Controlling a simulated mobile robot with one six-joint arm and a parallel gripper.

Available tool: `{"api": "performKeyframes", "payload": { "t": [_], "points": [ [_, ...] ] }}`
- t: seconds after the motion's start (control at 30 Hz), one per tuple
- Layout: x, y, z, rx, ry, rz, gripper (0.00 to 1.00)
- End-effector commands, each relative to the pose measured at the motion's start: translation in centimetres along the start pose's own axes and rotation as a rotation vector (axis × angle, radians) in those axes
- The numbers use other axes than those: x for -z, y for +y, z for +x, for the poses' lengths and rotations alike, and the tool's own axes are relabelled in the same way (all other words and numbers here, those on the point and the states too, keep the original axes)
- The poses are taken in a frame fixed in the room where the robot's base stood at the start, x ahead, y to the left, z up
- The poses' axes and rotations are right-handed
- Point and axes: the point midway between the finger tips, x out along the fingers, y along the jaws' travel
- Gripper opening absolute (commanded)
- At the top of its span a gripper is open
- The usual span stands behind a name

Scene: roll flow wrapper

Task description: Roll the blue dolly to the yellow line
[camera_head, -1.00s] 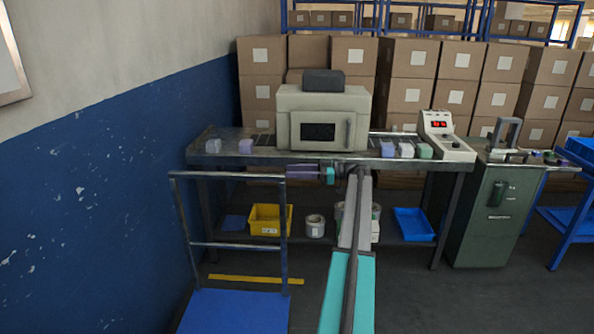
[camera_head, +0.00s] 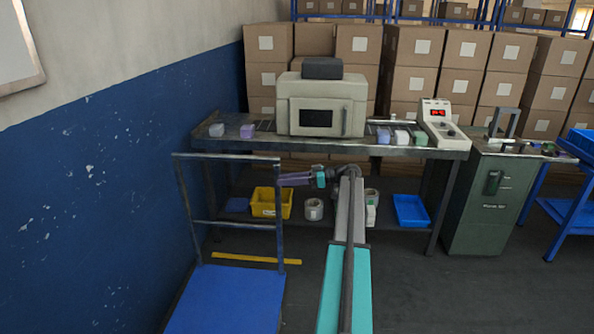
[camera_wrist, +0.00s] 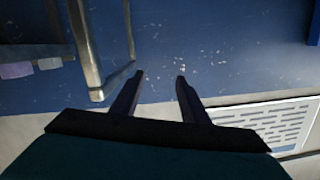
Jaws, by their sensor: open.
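The blue dolly (camera_head: 228,300) stands on the floor at the lower left of the head view. It has a flat blue deck and an upright grey handle frame (camera_head: 228,156) at its far end. The yellow line (camera_head: 257,258) lies on the floor just beyond the deck, crossing behind the frame's posts. My gripper (camera_head: 286,180) points left, close to the frame's right post, below its top bar. In the wrist view my gripper (camera_wrist: 160,78) is open with nothing between its fingers. Grey frame bars (camera_wrist: 85,45) show left of the fingers there. Contact is not visible.
A blue-and-white wall (camera_head: 100,180) runs close along the dolly's left. A workbench (camera_head: 340,147) with a wrapping machine (camera_head: 320,103) stands beyond the line. Its lower shelf holds a yellow bin (camera_head: 271,203) and a blue tray (camera_head: 410,210). A green cabinet (camera_head: 485,205) is at right.

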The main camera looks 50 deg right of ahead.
Motion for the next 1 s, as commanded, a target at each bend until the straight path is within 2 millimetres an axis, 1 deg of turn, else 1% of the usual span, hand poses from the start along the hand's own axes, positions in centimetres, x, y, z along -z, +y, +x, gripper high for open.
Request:
{"api": "performKeyframes", "payload": {
  "t": [0.03,0.17,0.37,0.47,0.57,0.6,0.67,0.7,0.77,0.8,0.87,0.9,0.97,1.0],
  "points": [
    [-1.3,-0.3,1.2,0.006,-0.014,0.02,0.41],
    [-4.0,-0.9,3.7,0.014,-0.053,0.074,0.41],
    [-9.0,-2.4,8.0,0.029,-0.125,0.168,0.41],
    [-12.2,-3.4,10.5,0.036,-0.173,0.225,0.41],
    [-16.2,-5.0,13.6,0.045,-0.234,0.293,0.41],
    [-18.3,-5.9,15.1,0.048,-0.267,0.326,0.41],
    [-21.7,-7.5,17.4,0.051,-0.323,0.38,0.41],
    [-24.1,-8.7,18.9,0.051,-0.363,0.416,0.41],
    [-27.5,-10.5,21.0,0.05,-0.424,0.469,0.41],
    [-29.9,-11.8,22.2,0.048,-0.466,0.503,0.41],
    [-33.2,-13.7,23.9,0.042,-0.53,0.548,0.41],
    [-35.5,-15.1,25.0,0.038,-0.573,0.577,0.41],
    [-38.8,-17.1,26.3,0.027,-0.637,0.618,0.41],
    [-40.9,-18.6,27.1,0.02,-0.681,0.642,0.41]
  ]
}}
